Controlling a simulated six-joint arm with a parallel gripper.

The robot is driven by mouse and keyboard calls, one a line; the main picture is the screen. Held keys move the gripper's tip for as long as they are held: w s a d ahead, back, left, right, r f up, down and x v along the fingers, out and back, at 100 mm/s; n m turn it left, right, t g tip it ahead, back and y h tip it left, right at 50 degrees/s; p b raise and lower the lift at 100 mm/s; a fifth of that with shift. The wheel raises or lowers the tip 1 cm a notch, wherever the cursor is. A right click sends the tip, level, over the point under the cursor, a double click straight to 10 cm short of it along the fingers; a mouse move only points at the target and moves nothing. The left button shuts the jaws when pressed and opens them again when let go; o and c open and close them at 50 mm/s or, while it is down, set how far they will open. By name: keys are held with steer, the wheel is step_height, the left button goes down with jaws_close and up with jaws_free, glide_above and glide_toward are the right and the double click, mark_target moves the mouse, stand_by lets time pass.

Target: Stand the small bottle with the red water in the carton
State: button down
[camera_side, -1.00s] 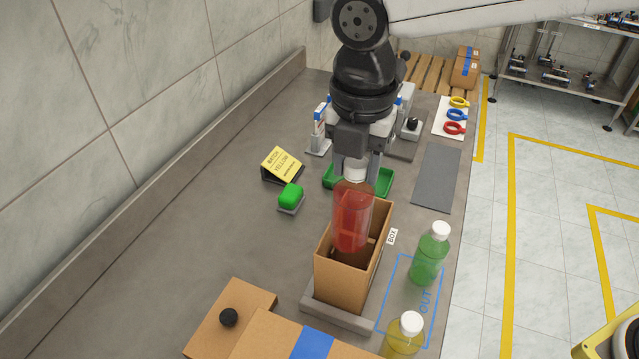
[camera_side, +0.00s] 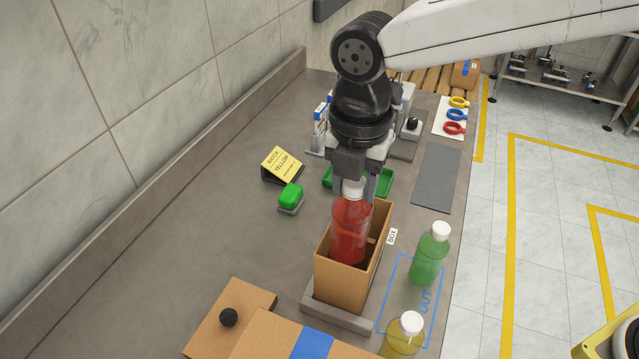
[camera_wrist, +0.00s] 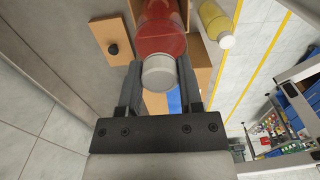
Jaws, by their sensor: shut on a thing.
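The small bottle with red water (camera_side: 350,230) hangs nearly upright from my gripper (camera_side: 358,188), its lower part inside the open carton (camera_side: 345,286). My gripper is shut on the bottle's white cap. The carton's wall hides the bottle's base, so I cannot tell whether it touches the carton's floor. In the wrist view the fingers of my gripper (camera_wrist: 160,75) press on the white cap (camera_wrist: 159,72), with the red body (camera_wrist: 160,30) beyond it.
A green bottle (camera_side: 430,257) and a yellow bottle (camera_side: 403,338) stand right of the carton, by the blue OUT outline. A closed cardboard box (camera_side: 265,345) is in front. A green block (camera_side: 290,197) and yellow sign (camera_side: 283,163) stand to the left.

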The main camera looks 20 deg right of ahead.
steer(key=shift+f, duration=0.55)
steer(key=shift+f, duration=3.7)
steer(key=shift+f, duration=1.35)
